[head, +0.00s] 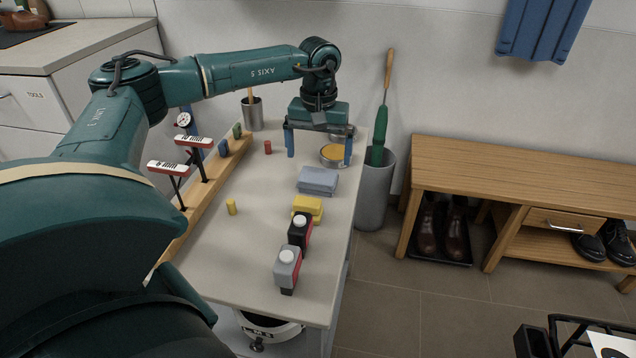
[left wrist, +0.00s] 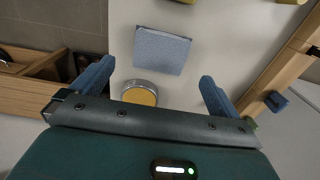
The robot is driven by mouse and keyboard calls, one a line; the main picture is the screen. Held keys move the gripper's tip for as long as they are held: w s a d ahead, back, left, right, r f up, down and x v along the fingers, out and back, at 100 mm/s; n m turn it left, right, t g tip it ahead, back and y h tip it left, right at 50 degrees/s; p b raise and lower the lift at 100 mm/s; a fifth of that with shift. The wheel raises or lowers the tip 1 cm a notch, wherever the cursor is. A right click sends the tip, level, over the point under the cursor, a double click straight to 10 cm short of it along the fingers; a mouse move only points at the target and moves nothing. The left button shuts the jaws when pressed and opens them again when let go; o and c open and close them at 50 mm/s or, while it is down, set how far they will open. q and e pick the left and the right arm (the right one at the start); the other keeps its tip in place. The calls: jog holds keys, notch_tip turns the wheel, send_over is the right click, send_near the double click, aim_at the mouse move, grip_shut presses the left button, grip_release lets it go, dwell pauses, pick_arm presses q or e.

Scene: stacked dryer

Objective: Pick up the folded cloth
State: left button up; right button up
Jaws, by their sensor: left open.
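The folded cloth (head: 318,181) is blue-grey and lies flat on the narrow bench top, right of its middle. It also shows in the left wrist view (left wrist: 161,50), just beyond the fingertips. My left gripper (head: 319,155) points down over the far part of the bench, behind the cloth. Its two blue fingers are wide apart with nothing between them, as the left wrist view (left wrist: 157,74) also shows. The fingers look apart from the cloth. My right gripper is in neither view.
An open round tin (head: 335,154) stands close by the left gripper. A yellow folded item (head: 307,207) and two bottles (head: 287,268) stand nearer. A wooden rail (head: 205,190) with gauges runs along the left edge. A grey bin (head: 374,195) stands right of the bench.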

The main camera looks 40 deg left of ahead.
aim_at(318, 175)
pick_arm(q)
jog(key=shift+s+f+b, duration=0.15)
jog(key=shift+f+b, duration=0.35)
jog(key=shift+f, duration=2.3)
jog(key=c, duration=1)
jog(key=shift+r+p, duration=0.85)
jog(key=shift+r, duration=4.2)
